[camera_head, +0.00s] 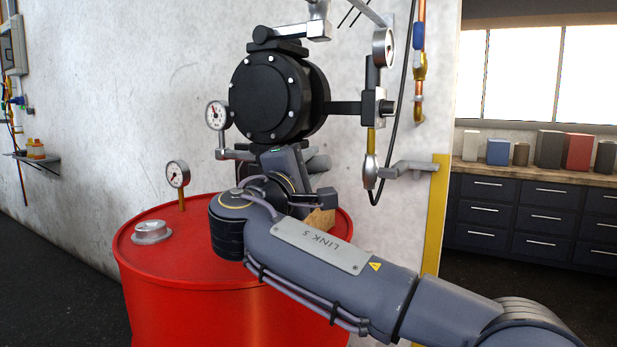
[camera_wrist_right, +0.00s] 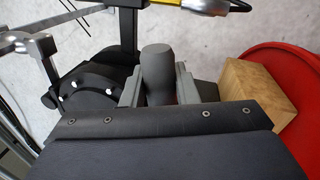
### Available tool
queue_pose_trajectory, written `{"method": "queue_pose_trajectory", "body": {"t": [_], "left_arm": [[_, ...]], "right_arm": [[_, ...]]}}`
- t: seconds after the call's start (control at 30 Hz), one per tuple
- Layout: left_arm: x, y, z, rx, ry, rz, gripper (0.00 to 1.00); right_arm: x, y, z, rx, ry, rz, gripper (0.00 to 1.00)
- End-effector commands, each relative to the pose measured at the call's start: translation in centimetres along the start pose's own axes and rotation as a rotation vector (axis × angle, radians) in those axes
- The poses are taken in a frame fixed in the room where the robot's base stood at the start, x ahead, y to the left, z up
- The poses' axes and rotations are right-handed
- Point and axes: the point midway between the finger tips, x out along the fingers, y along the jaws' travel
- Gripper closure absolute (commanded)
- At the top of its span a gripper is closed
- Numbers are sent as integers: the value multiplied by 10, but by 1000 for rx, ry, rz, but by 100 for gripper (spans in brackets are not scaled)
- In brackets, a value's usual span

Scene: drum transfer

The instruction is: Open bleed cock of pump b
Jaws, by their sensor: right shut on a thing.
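The black round pump (camera_head: 268,98) is mounted at the wall above the red drum, and part of it shows at the left of the right wrist view (camera_wrist_right: 92,92). My right gripper (camera_wrist_right: 157,86) is below the pump, with its two grey fingers shut on a dark grey rounded handle (camera_wrist_right: 157,64). A grey cylindrical end (camera_head: 319,163) shows behind the gripper in the head view. I cannot tell whether the handle is the bleed cock. My arm hides much of this area in the head view. My left gripper is out of view.
The red drum (camera_head: 180,245) carries a gauge (camera_head: 177,175) and a metal cap (camera_head: 151,231). A wooden block (camera_wrist_right: 257,92) is close to the right of my gripper in the wrist view. A yellow-stemmed fitting (camera_head: 371,150) and a black hose are right of the pump.

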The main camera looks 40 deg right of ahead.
Motion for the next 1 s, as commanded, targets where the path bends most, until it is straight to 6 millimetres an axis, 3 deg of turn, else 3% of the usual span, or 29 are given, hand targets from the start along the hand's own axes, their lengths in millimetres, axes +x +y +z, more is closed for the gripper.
{"method": "queue_pose_trajectory", "body": {"t": [0.3,0.93,0.97,1.0], "left_arm": [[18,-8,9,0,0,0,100],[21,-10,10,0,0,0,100],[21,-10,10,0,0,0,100],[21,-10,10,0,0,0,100]], "right_arm": [[-3,-12,-2,149,-29,-4,100],[-3,-14,-2,199,-40,-6,100],[-3,-14,-2,199,-40,-7,72],[-3,-14,-2,198,-40,-7,66]]}}
